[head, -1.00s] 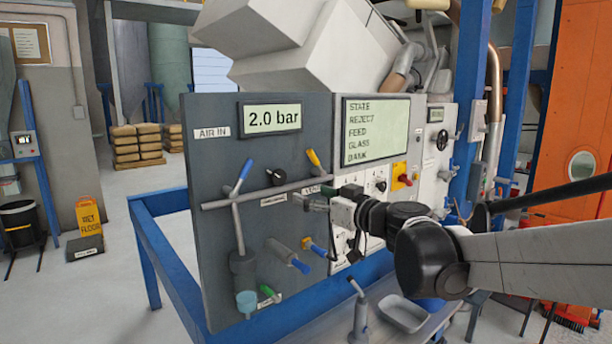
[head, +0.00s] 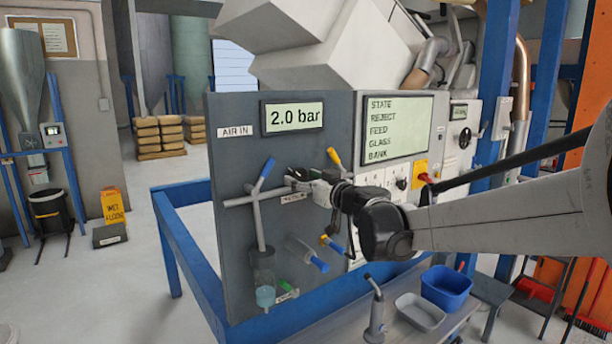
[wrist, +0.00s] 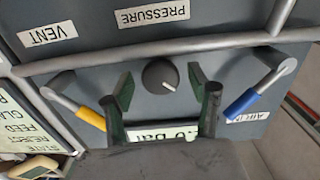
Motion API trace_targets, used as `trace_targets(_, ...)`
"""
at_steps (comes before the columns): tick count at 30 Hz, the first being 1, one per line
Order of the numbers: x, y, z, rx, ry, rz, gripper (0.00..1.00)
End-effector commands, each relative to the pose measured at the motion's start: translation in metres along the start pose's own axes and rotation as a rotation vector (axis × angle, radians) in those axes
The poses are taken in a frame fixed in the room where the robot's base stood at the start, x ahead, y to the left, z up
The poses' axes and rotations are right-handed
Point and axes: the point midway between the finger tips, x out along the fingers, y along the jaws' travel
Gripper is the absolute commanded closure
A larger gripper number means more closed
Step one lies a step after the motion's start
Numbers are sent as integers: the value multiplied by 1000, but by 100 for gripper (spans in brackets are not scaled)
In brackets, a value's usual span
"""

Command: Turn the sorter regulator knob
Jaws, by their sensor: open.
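The black round regulator knob (wrist: 160,74) with a white pointer mark sits on the grey panel (wrist: 235,65), between the pressure pipe and the display. My gripper (wrist: 161,88) is open, with one finger on each side of the knob in the wrist view. Contact with the knob cannot be seen, and nothing is held. In the head view my gripper (head: 292,178) is in front of the panel and hides the knob. The pressure display (head: 292,117) reads 2.0 bar; it is partly covered by my gripper in the wrist view.
A yellow-handled valve (wrist: 88,116) and a blue-handled valve (wrist: 241,103) flank the knob. A grey pipe (wrist: 150,52) runs close by, with a PRESSURE label (wrist: 152,14) beyond it. A grey tray (head: 420,312) and blue bin (head: 446,288) stand lower right.

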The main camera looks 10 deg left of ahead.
Motion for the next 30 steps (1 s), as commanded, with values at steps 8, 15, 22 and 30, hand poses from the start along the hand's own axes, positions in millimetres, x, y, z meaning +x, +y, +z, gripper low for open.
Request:
trace_targets(8, 17, -1, 0, 0, 0, -2, 45)
trace_targets(15, 18, -1, 0, 0, 0, -1, 45)
trace_targets(22, 18, 0, 0, 0, 0, -1, 73)
trace_targets(30, 18, 0, 0, 3, 0, -1, 92)
